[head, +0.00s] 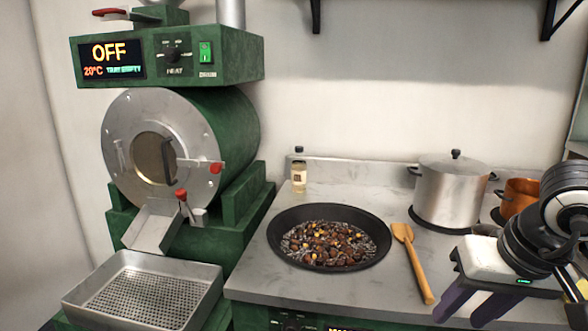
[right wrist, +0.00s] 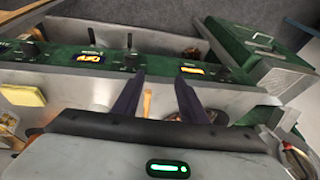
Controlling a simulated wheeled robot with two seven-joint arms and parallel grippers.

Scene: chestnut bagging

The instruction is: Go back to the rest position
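My right gripper (head: 458,318) hangs at the lower right of the head view, over the front right of the counter. It is empty, and its two dark fingers stand apart. The fingers also show spread in the right wrist view (right wrist: 159,80), with nothing held between them. My left gripper is not in view. A black pan (head: 374,246) full of chestnuts (head: 328,244) sits on the counter. A wooden spatula (head: 414,264) lies to the right of the pan, a little left of the right gripper.
A steel pot (head: 446,195) and a copper pot (head: 516,193) stand behind my right arm. A small bottle (head: 299,176) stands behind the pan. The green roaster (head: 230,125) reads OFF, with an empty perforated tray (head: 150,297) below. The right wrist view shows a green box (right wrist: 255,85).

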